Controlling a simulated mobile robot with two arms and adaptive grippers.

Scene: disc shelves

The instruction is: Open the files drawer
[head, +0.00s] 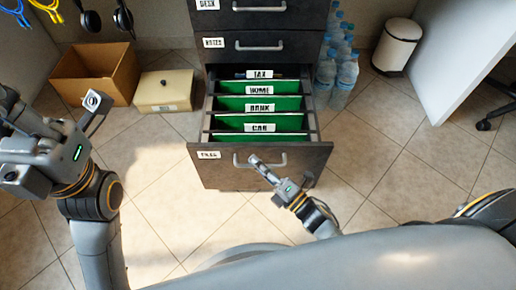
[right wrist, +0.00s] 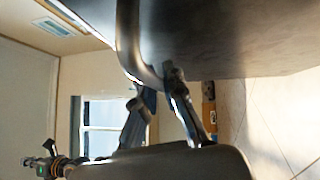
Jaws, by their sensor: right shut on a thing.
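The files drawer (head: 215,172) is the lowest drawer of the dark cabinet in the head view. It stands pulled out, and green hanging folders (head: 262,123) labelled TAX, HOME, BANK and CAR show inside. Its front has a curved metal handle (head: 277,163), which also shows large in the right wrist view (right wrist: 130,45). My right gripper (head: 257,163) is shut on the left part of this handle, and its fingers meet the bar in the right wrist view (right wrist: 160,88). My left gripper (head: 96,108) is raised at the left, away from the cabinet. Its opening is unclear.
Two upper drawers, labelled NOTES (head: 260,47) and DESK (head: 255,10), are shut. Left are a cardboard box (head: 112,82) and a cream box (head: 163,92). Water bottles (head: 345,75) stand beside the cabinet, with a white bin (head: 398,45) farther right. Tiled floor is clear in front.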

